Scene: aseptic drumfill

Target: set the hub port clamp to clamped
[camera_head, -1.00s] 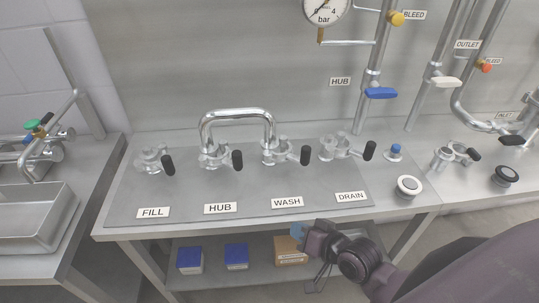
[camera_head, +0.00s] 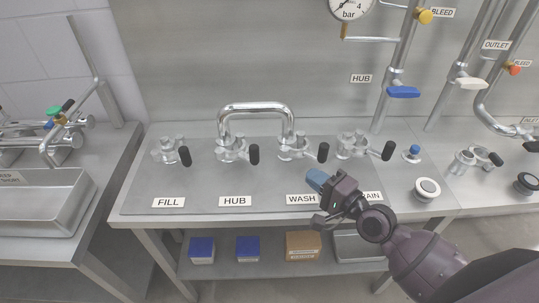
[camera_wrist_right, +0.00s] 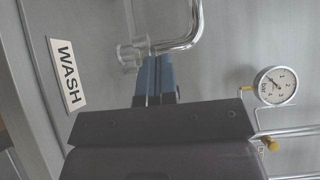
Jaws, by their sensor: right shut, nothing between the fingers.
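The hub port clamp (camera_head: 232,150) is a silver clamp with a black-tipped handle (camera_head: 254,154), behind the HUB label (camera_head: 235,201) on the steel table. One end of a bent chrome pipe (camera_head: 256,107) stands at it and the other end at the wash port clamp (camera_head: 293,149). My right gripper (camera_head: 317,180) is over the front of the table by the WASH label, apart from the clamps. Its blue fingers (camera_wrist_right: 154,78) are shut and empty in the right wrist view. My left gripper is not in view.
The fill clamp (camera_head: 168,151) stands left of the hub clamp, and the drain clamp (camera_head: 352,146) stands at the right. A white round button (camera_head: 427,188) and blue knob (camera_head: 412,152) sit further right. The front strip of the table is mostly clear.

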